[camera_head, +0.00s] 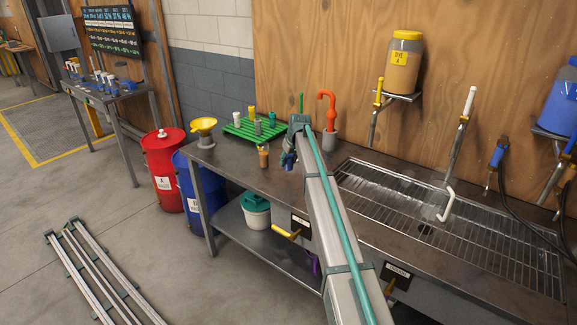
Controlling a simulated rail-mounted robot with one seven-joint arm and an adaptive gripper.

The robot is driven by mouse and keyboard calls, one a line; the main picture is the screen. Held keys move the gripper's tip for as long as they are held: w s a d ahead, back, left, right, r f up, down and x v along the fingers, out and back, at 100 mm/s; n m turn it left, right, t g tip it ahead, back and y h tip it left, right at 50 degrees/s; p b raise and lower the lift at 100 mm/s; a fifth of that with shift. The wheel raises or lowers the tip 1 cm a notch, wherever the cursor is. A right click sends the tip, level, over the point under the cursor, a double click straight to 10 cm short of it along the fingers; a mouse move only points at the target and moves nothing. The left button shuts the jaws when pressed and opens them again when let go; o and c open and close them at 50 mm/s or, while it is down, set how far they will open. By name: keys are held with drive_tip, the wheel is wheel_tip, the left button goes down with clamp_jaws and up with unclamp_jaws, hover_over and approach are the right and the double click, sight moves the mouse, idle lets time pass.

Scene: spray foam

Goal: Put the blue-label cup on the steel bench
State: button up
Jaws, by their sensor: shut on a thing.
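My gripper (288,160) is small in view, low over the left part of the steel bench (229,164), at the far end of my arm. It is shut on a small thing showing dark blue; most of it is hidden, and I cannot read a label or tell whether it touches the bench. A small amber-brown cup (263,158) stands on the bench just left of my gripper. No blue label can be made out on it.
A green rack (240,131) with several small containers stands behind my gripper. A yellow funnel (203,126) is at the bench's left end. An orange hooked tool (328,108) stands in a grey holder to the right. A wire-grid sink (450,215) fills the right side. Bench room is free around the amber cup.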

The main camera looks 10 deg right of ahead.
sight(288, 166)
drive_tip(key=shift+w+f, duration=0.25)
drive_tip(key=shift+w, duration=0.05)
drive_tip(key=shift+w+d+f+p, duration=0.15)
drive_tip(key=shift+f+p, duration=0.35)
drive_tip(key=shift+f, duration=1.35)
drive_tip(key=shift+f, duration=0.2)
drive_tip(key=o, duration=1.2)
drive_tip(key=shift+r, duration=0.1)
drive_tip(key=shift+r, duration=0.1)
drive_tip(key=b+v, duration=0.2)
drive_tip(key=v, duration=1)
drive_tip(key=shift+b, duration=0.35)
